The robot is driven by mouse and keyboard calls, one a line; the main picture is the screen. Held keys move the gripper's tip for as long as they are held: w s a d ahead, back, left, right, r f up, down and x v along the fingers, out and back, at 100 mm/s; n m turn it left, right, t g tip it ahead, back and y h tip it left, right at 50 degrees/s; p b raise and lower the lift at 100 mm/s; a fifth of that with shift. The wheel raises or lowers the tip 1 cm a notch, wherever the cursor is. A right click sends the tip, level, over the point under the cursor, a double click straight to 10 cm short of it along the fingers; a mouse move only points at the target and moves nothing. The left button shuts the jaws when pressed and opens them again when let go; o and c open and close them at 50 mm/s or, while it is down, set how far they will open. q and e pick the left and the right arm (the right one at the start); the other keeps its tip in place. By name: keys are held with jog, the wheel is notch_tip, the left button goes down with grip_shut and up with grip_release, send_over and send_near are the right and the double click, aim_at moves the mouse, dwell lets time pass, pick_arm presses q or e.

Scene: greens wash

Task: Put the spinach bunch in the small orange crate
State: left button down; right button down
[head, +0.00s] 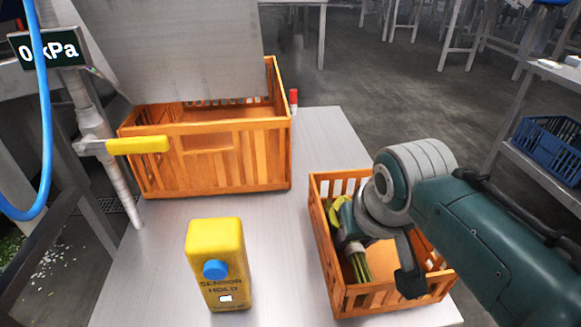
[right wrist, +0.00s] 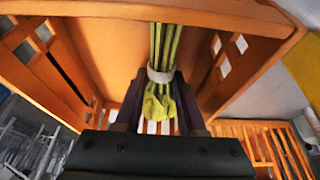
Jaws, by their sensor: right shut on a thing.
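The small orange crate (head: 328,262) stands at the right of the metal table, and its walls and floor fill much of the right wrist view (right wrist: 105,45). My right gripper (right wrist: 159,112) reaches down into this crate and is shut on the spinach bunch (right wrist: 164,48). The bunch has green stems, a pale band and a yellowish-green crumpled end between the fingers. In the head view its stems (head: 362,266) show inside the crate walls, below my gripper. My wrist hides part of the bunch; I cannot tell whether it touches the crate floor. My left gripper is out of view.
A larger orange crate (head: 215,160) stands at the back left, with a grey panel (head: 170,50) above it. A yellow sensor box (head: 217,262) with a blue button stands at the front. A yellow-handled valve (head: 137,146) is at the left. Bare table lies between the crates.

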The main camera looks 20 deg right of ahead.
jog(key=shift+f, duration=0.25)
jog(key=c, duration=0.7)
grip_release()
jog(key=shift+r, duration=0.2)
jog(key=shift+r, duration=0.35)
jog(key=p+v, duration=0.5)
jog(key=v, duration=0.6)
jog(key=s+r+n, duration=0.1)
jog(key=s, duration=0.4)
jog(key=s+a+r+n, duration=0.1)
jog(key=s+n, duration=0.1)
jog(key=s, duration=0.3)
jog(key=s+a+r+n+y, duration=0.1)
jog(key=s, duration=0.5)
jog(key=shift+s+r+n+g, duration=0.1)
jog(key=shift+r+n+g, duration=0.3)
